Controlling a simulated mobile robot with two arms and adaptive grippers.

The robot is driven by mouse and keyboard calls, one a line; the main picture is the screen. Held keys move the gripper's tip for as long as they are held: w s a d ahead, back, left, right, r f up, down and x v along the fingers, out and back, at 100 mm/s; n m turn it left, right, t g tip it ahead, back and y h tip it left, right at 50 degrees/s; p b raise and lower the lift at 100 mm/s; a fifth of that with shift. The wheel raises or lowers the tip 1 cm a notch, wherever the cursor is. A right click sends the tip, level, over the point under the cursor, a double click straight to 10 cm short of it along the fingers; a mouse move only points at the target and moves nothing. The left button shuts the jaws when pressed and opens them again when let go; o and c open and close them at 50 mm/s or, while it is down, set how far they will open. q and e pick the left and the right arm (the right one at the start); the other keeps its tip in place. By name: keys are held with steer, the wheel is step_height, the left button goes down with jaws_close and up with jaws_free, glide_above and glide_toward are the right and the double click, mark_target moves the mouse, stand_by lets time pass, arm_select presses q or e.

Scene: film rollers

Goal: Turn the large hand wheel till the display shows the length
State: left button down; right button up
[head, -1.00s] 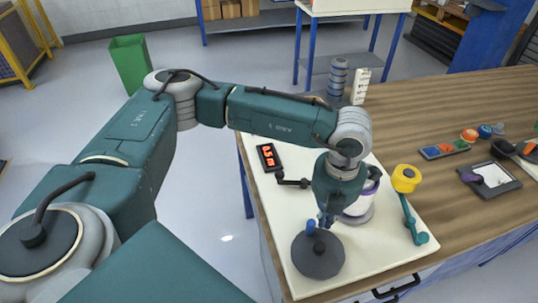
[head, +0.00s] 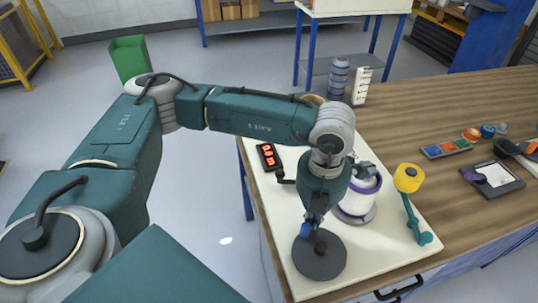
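The large hand wheel (head: 320,258) is a dark grey disc on the front of the cream board. Its blue knob (head: 305,230) stands at the upper left of the rim. My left gripper (head: 313,221) points down at the knob, its fingertips at or touching it; whether they are closed around it is too small to tell. The display (head: 268,156) is a black box with red digits, at the board's back left; the digits look like 0.6 m, but are hard to read. My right gripper is out of view.
Behind my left wrist stands a white and purple roll (head: 360,190) on a grey base. A teal lever with a yellow top (head: 408,178) is right of it. The board (head: 385,255) lies on a wooden table. Small coloured parts and a tray (head: 494,180) lie at right.

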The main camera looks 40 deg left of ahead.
arm_select(q)
steer(key=shift+s, duration=0.1)
steer(key=shift+s+f+b, duration=0.15)
steer(key=shift+b, duration=0.15)
steer(key=shift+d, duration=0.1)
steer(key=shift+w+d, duration=0.15)
steer(key=shift+w, duration=0.1)
steer(key=shift+w+d+b, duration=0.1)
steer(key=shift+w+b, duration=0.2)
steer(key=shift+b, duration=0.05)
step_height(320, 180, up, 7)
steer(key=p, duration=0.3)
